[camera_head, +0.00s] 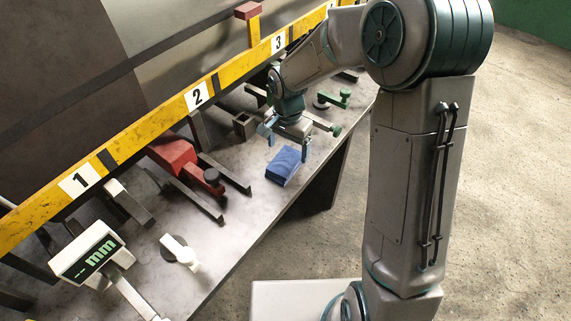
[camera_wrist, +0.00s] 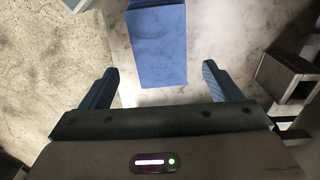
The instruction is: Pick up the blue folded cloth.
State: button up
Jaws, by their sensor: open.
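The blue folded cloth (camera_head: 284,165) is a small rectangular stack lying on the grey bench top, near its front edge. My gripper (camera_head: 286,144) is above the bench, over or just behind the cloth, with its fingers pointing down. In the wrist view the cloth (camera_wrist: 157,45) lies ahead of the gripper, roughly centred between the two spread blue fingers (camera_wrist: 163,88). Its far end is cut off by the top of that view. The fingers are apart and hold nothing, and I see no contact with the cloth.
A red clamp-like tool (camera_head: 178,158) with dark bars stands left of the cloth. A green-handled fixture (camera_head: 335,100) and a square hollow block (camera_head: 244,125) sit near the gripper. A digital mm gauge (camera_head: 88,254) stands at the left. The bench top (camera_head: 235,236) is bare in front of the cloth's left.

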aim_at(286, 159)
jog(key=f, duration=0.5)
jog(key=shift+s+a+f, duration=0.1)
jog(key=shift+s+a, duration=0.1)
jog(key=c, duration=1.1)
